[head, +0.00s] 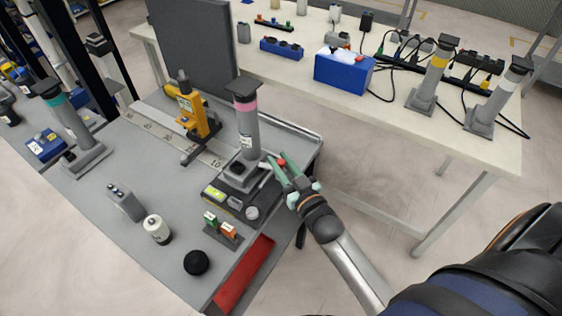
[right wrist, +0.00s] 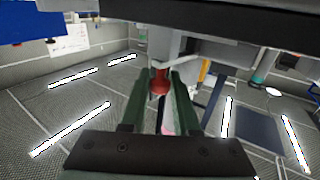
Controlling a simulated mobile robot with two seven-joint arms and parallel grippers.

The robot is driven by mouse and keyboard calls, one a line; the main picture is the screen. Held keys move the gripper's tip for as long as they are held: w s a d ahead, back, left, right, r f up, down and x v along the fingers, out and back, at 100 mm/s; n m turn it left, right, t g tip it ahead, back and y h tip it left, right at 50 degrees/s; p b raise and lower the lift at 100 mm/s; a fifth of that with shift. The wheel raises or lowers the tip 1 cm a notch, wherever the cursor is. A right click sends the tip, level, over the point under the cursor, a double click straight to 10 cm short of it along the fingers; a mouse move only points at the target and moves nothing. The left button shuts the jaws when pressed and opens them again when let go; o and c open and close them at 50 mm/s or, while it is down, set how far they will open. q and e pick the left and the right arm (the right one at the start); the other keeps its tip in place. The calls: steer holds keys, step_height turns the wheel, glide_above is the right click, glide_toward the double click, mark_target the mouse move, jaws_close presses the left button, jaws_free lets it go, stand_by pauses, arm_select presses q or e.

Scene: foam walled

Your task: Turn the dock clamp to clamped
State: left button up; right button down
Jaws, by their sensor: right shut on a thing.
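The dock (head: 234,204) is a dark base with a lit green display on the grey bench. A grey upright tool with a pink band (head: 246,125) stands in it. A clamp lever with a red knob (head: 282,161) is at the dock's right side. My right gripper (head: 283,170) has its green fingers around this knob and is shut on it. In the right wrist view the red knob (right wrist: 159,82) sits between the two fingers, under a pale lever arm. My left gripper is not in view.
A yellow press (head: 193,108) stands behind the dock, beside a dark upright panel (head: 195,40). A white table (head: 440,150) stands at the right.

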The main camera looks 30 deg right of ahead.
stand_by(0.5)
steer(key=c, duration=0.7)
jaws_free()
